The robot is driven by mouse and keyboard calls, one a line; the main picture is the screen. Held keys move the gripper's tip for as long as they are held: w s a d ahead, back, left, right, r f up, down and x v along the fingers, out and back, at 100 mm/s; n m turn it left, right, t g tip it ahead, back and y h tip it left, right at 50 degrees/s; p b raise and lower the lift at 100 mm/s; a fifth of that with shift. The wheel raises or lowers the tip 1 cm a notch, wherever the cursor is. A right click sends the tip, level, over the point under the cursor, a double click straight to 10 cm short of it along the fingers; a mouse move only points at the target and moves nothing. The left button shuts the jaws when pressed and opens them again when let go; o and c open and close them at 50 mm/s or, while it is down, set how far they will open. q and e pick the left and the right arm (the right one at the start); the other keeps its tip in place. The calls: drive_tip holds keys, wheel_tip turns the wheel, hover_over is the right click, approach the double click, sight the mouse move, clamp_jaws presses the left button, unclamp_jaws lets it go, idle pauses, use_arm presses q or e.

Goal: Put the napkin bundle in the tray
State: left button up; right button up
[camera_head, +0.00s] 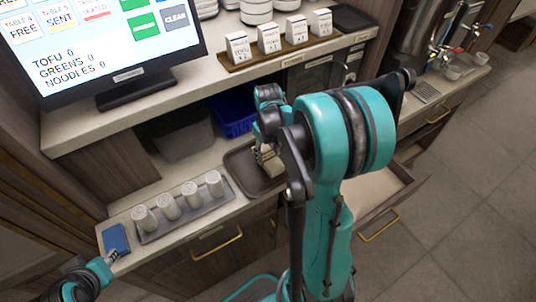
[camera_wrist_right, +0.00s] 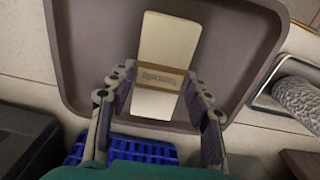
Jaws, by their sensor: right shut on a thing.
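The napkin bundle (camera_wrist_right: 167,50) is a pale flat strip with a brown labelled band, between the fingers of my right gripper (camera_wrist_right: 160,85) in the right wrist view. The gripper is shut on it. In the head view the bundle (camera_head: 269,161) shows partly behind my right arm. The brown tray (camera_head: 236,160) lies under it on the lower counter; the tray rim (camera_wrist_right: 72,70) surrounds the bundle in the wrist view. I cannot tell whether the bundle touches the tray floor. Part of my left arm shows at the lower left; its gripper (camera_head: 106,264) is too unclear to read.
A grey rack (camera_head: 190,222) with several pale cups stands left of the tray. A blue crate (camera_head: 232,116) sits behind the tray under the shelf. A blue block (camera_head: 115,240) lies at the counter's left end. An open drawer (camera_head: 375,195) juts out at right.

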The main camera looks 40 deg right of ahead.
drive_tip(key=shift+f, duration=0.15)
drive_tip(key=o, duration=1.2)
drive_tip(key=shift+c, duration=0.2)
